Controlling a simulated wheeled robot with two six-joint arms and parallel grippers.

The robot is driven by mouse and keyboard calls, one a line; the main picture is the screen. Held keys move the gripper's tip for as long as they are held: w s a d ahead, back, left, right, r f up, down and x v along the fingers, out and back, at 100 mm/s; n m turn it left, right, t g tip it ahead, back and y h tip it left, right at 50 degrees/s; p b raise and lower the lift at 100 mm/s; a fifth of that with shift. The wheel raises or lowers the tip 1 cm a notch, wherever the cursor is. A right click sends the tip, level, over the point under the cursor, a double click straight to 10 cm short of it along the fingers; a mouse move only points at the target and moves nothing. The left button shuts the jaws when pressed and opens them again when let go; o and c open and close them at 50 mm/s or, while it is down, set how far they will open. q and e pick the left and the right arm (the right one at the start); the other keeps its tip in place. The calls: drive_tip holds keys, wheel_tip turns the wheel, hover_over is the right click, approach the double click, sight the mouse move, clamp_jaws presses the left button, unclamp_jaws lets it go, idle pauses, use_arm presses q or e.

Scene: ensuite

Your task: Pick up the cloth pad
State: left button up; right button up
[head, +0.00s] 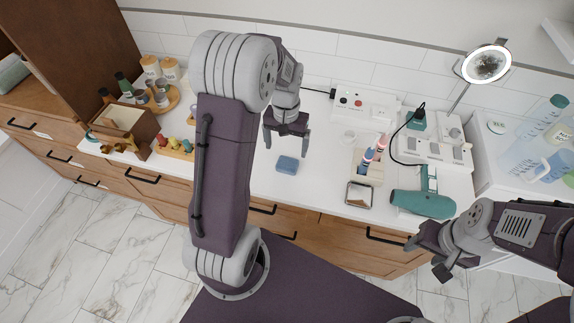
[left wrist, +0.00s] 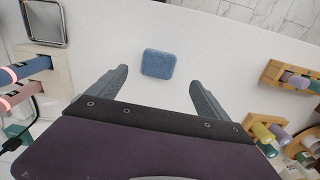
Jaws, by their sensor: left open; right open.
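The cloth pad (head: 287,165) is a small blue rounded block lying flat on the white counter, near its front edge. It also shows in the left wrist view (left wrist: 158,64), beyond the fingertips and roughly between their lines. My left gripper (head: 287,148) is open and empty, above the counter just behind the pad in the head view. Its two fingers show in the left wrist view (left wrist: 157,78), apart from the pad. My right gripper (head: 424,258) is open and empty at the lower right, in front of the counter's front edge.
A wooden holder with colored rolls (head: 175,148) stands left of the pad. To the right are a square metal-rimmed tray (head: 359,195), a rack with colored tubes (head: 369,165) and a teal hair dryer (head: 422,204). A white box (head: 365,103) stands behind. Counter around the pad is clear.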

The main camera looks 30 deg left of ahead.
sight(287, 162)
use_arm(q)
drive_tip(key=f, duration=0.3)
drive_tip(key=shift+s+d+f, duration=0.1)
drive_tip(key=shift+d+f, duration=0.15)
drive_tip(key=shift+f, duration=0.05)
drive_tip(key=f, duration=0.5)
drive_tip(key=shift+w+f, duration=0.2)
drive_tip(key=c, duration=1.4)
drive_tip(key=shift+c, duration=0.2)
drive_tip(key=shift+r, duration=0.15)
drive_tip(key=shift+r, duration=0.3)
drive_tip(key=r, duration=0.2)
drive_tip(key=w+r, duration=0.1)
drive_tip(key=r, duration=0.1)
drive_tip(key=shift+d, duration=0.3)
drive_tip(key=w+d+r, duration=0.6)
drive_tip(key=w+d, duration=0.1)
drive_tip(key=shift+w+d, duration=0.15)
drive_tip(key=shift+w, duration=0.1)
drive_tip(key=shift+r, duration=0.1)
